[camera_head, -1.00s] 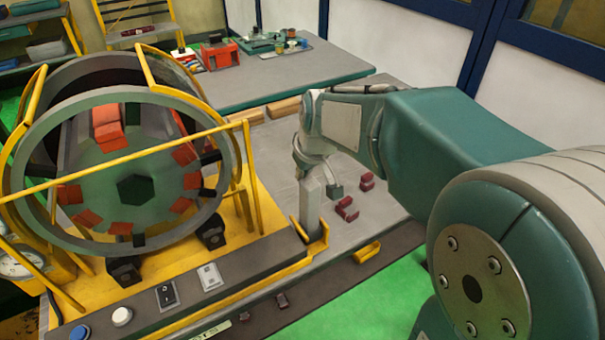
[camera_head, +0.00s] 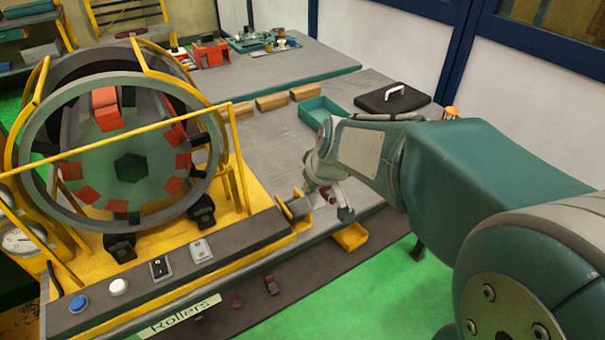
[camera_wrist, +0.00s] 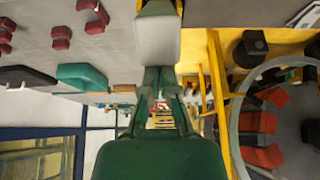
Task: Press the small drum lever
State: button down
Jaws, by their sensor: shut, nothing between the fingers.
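My gripper (camera_head: 300,206) reaches down and left to the right end of the control console. In the head view its small grey tip end is inside or against a yellow bracket (camera_head: 303,222) there. In the wrist view the gripper (camera_wrist: 157,38) shows its pale tip end, with the fingers together and nothing held. The small drum lever cannot be told apart from the bracket and the gripper tip at this size. Whether the tip touches it is unclear. The large drum (camera_head: 28,165) stands left on its yellow frame, with red blocks around its inside.
The console carries a blue button (camera_head: 78,303), a white button (camera_head: 118,287) and switches (camera_head: 160,267). A yellow bin (camera_head: 350,236) hangs at the table edge close to my wrist. A teal tray (camera_head: 322,112) and a black case (camera_head: 393,98) lie further back.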

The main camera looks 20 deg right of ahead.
aim_at(317, 204)
jog(key=shift+s+d+f, duration=0.1)
jog(key=shift+s+f, duration=0.2)
jog(key=shift+s, duration=0.2)
jog(key=shift+s+d+f, duration=0.1)
jog(key=shift+s+f, duration=0.2)
jog(key=shift+s, duration=0.2)
jog(key=shift+s+f, duration=0.45)
jog(key=shift+d, duration=0.1)
jog(key=w+r, duration=0.3)
jog(key=shift+r, duration=0.2)
jog(key=s+d+r, duration=0.1)
jog(key=s+r, duration=0.3)
jog(key=s, duration=0.4)
jog(key=shift+s+d+r, duration=0.2)
jog(key=shift+d, duration=0.05)
